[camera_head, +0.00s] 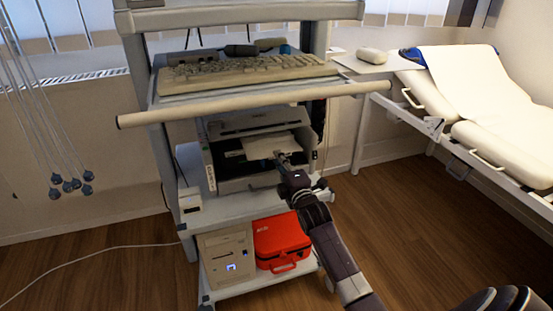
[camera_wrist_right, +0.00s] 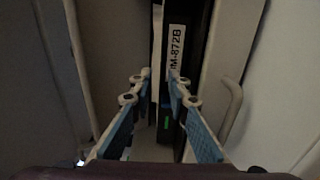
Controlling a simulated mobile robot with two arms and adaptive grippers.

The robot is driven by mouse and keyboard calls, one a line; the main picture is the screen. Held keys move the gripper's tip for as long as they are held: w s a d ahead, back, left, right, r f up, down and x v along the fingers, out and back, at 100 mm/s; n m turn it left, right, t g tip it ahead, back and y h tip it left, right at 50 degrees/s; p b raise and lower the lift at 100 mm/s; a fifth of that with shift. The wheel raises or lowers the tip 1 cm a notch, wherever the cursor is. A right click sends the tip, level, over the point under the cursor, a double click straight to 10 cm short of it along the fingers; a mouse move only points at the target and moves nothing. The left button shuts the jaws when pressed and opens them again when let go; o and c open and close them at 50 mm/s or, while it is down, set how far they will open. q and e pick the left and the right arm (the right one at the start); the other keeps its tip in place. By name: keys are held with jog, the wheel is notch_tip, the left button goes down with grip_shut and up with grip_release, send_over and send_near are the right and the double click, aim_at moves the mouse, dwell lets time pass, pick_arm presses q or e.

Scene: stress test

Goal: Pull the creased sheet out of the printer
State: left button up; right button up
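The printer (camera_head: 228,160) stands on the middle shelf of a grey cart, its front open. The pale sheet (camera_head: 275,144) shows inside the opening; its creases are too small to make out. My right gripper (camera_head: 280,158) is at the front of the opening, its tips close to the sheet. In the right wrist view the blue-padded fingers of my right gripper (camera_wrist_right: 160,88) are apart, pointing at the printer's dark opening beside a label reading "JM-872B" (camera_wrist_right: 176,52). Whether the sheet lies between the fingers, I cannot tell. My left gripper is not in view.
A keyboard (camera_head: 250,72) lies on the shelf above, with a pale rail (camera_head: 250,104) along its front. A red case (camera_head: 280,238) and a beige computer (camera_head: 228,256) sit on the bottom shelf. A padded couch (camera_head: 470,90) stands at right. Floor in front is open.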

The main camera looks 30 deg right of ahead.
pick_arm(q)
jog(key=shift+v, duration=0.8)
pick_arm(e)
jog(key=shift+x, duration=1.1)
grip_shut()
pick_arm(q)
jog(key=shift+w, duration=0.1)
pick_arm(e)
jog(key=shift+r, duration=0.15)
jog(key=shift+r, duration=0.1)
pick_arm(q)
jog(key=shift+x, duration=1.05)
